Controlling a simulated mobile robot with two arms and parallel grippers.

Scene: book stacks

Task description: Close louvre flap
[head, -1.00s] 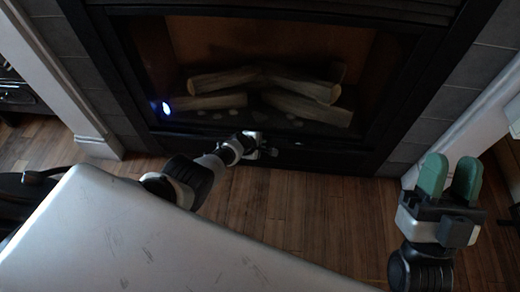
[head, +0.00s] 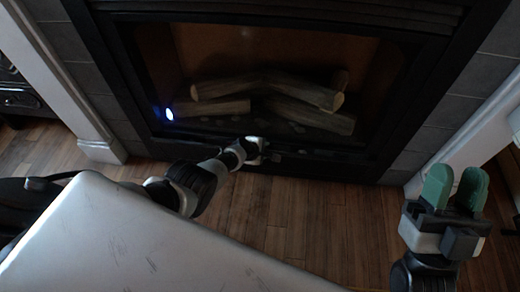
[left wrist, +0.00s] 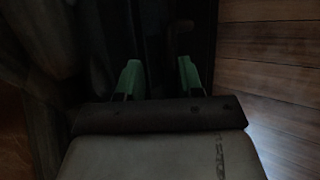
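The dark fireplace (head: 390,120) stands ahead in the head view. A dark strip (head: 325,163) runs along its base, below the opening. I cannot make out whether this strip is the louvre flap, or how far any flap is open. My left gripper (head: 268,151) reaches to this strip near its middle. Contact cannot be told.
Logs (head: 265,88) lie inside the fireplace, with a bright bluish light spot (head: 169,114) at the left. White surround posts (head: 85,115) flank it. The wooden floor (head: 320,215) in front is clear. A dark object (head: 22,98) stands at the far left.

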